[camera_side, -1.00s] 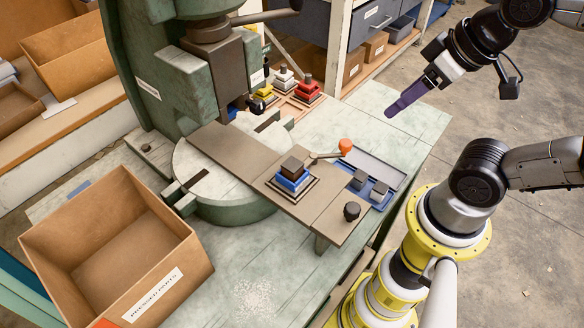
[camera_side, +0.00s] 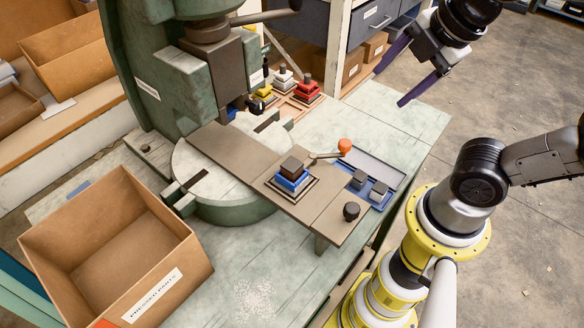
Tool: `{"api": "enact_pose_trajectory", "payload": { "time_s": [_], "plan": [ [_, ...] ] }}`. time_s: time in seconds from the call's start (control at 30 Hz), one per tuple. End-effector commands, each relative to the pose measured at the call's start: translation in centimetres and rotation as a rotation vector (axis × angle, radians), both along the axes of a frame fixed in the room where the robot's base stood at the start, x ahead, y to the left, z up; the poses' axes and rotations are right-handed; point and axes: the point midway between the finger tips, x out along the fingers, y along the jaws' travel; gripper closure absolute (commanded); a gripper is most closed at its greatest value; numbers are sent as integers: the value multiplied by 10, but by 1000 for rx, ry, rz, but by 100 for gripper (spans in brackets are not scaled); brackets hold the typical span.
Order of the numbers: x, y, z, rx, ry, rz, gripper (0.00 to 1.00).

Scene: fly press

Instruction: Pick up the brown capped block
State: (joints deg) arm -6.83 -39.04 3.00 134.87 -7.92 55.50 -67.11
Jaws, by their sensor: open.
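The brown capped block (camera_side: 292,170) shows a dark brown cap on a blue body. It sits upright in a square stepped nest on the brown slide plate (camera_side: 240,160) of the press. My gripper (camera_side: 388,88) is at the upper right, above the far right end of the bench. Its two purple fingers are spread apart with nothing between them. It is well away from the block, up and to the right of it.
The green press (camera_side: 170,80) stands behind the plate. An orange-knobbed lever (camera_side: 344,146) and a black knob (camera_side: 351,211) flank the block. A blue tray (camera_side: 378,172) holds grey blocks. A cardboard box (camera_side: 120,250) stands front left. Stacked coloured pieces (camera_side: 307,88) stand behind.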

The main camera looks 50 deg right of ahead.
Motion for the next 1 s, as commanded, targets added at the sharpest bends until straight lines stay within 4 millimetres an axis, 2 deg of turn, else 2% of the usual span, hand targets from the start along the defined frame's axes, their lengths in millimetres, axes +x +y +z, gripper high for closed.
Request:
{"api": "enact_pose_trajectory", "payload": {
  "time_s": [0.03, 0.17, 0.27, 0.33, 0.43, 0.6, 0.7, 0.87, 1.0],
  "plan": [
    [6, 6, 2, -70, 19, 146, 28],
    [21, 23, 9, -262, 59, 546, 28],
    [34, 45, 12, -416, 88, 882, 28],
    [42, 67, 14, -527, 103, 1130, 28],
    [47, 100, 13, -639, 112, 1389, 28],
    [42, 144, 6, -693, 109, 1576, 28],
    [35, 156, 2, -700, 110, 1627, 28],
    [35, 161, -7, -702, 108, 1646, 28],
    [43, 159, -31, -699, 114, 1644, 28]
  ]
}}
